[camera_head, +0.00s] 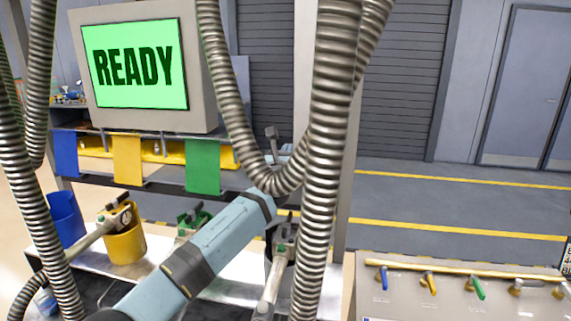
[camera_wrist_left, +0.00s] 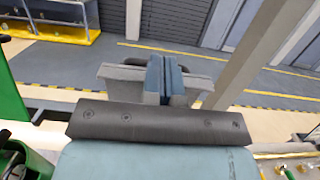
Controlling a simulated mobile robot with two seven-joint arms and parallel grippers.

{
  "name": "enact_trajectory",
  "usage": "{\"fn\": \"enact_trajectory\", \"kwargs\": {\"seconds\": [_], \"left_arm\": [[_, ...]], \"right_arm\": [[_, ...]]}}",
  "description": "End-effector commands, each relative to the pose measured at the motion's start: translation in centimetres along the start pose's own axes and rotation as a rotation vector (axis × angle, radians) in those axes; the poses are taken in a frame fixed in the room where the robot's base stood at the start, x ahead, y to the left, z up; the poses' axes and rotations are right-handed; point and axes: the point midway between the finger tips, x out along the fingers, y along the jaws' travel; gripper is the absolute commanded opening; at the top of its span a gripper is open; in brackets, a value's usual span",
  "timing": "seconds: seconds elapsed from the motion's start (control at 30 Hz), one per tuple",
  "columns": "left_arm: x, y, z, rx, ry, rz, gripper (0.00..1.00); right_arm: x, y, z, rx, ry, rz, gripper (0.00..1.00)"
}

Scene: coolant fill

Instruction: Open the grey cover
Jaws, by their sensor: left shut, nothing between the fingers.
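My left gripper (camera_wrist_left: 165,82) is shut and empty in the left wrist view, its bluish pads together between grey jaws. In the head view, my left arm reaches up and right past the green cover. My left gripper (camera_head: 278,152) there is partly hidden by ribbed hoses. I cannot make out the grey cover for sure; the area right of the green cover (camera_head: 203,167) is blocked by the hose and my arm. The blue cover (camera_head: 65,154) and yellow cover (camera_head: 127,160) hang farther left. My right gripper is not in view.
A screen (camera_head: 135,65) reads READY. Ribbed hoses (camera_head: 326,150) hang close in front of my left arm. A blue container (camera_head: 66,217) and a yellow container (camera_head: 124,245) stand below the covers. A panel with several coloured levers (camera_head: 410,305) is at the lower right.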

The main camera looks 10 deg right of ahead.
Motion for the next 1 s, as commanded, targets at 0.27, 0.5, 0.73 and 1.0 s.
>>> {"fn": "enact_trajectory", "kwargs": {"seconds": [0.27,0.5,0.73,1.0], "left_arm": [[1.2,0.0,0.0,0.001,0.000,0.000,0.00],[1.3,0.0,0.1,0.001,0.000,0.000,0.00],[1.2,0.0,0.0,0.001,0.000,0.000,0.00],[-0.9,0.1,0.0,0.000,-0.001,0.000,0.00]], "right_arm": [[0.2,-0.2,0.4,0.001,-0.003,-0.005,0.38],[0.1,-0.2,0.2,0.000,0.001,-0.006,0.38],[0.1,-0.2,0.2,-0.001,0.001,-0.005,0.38],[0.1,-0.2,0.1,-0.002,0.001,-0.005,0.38]]}}
